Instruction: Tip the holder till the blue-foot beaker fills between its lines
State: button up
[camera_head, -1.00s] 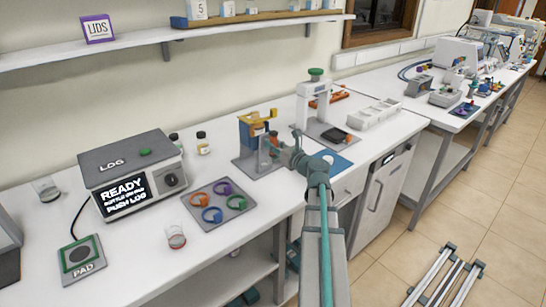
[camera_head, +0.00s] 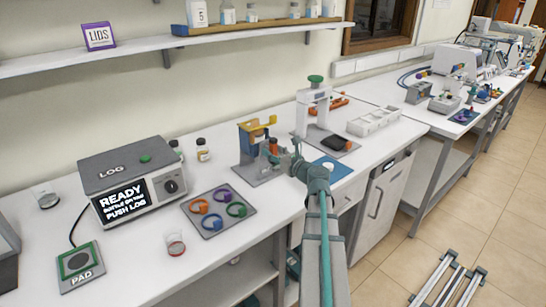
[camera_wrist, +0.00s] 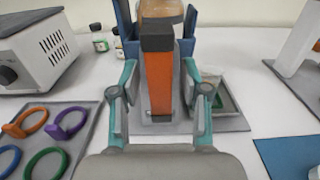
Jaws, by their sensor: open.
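The holder (camera_head: 248,140), a blue frame with a yellow cradle, stands on a grey plate beyond my gripper (camera_head: 276,158). In the wrist view an orange bar with a dark grey top (camera_wrist: 160,85) rises in front of the holder's blue posts (camera_wrist: 126,25). An amber rounded thing (camera_wrist: 163,9) shows behind its top. My gripper (camera_wrist: 158,98) is open, with one finger on each side of the orange bar and visible gaps beside it. I cannot make out the blue-foot beaker; the bar and my gripper hide part of the holder's plate.
A mat with coloured rings (camera_head: 219,210) and a LOG machine (camera_head: 132,178) stand left of the holder. A red-footed beaker (camera_head: 175,245) is near the front edge. A white stand with a green knob (camera_head: 316,105) and a blue mat (camera_head: 335,170) are at the right.

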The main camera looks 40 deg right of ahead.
jog(key=s, duration=0.6)
jog(key=shift+s+d+p, duration=0.1)
jog(key=shift+s+p, duration=0.25)
jog(key=shift+s, duration=0.65)
jog(key=shift+d, duration=0.1)
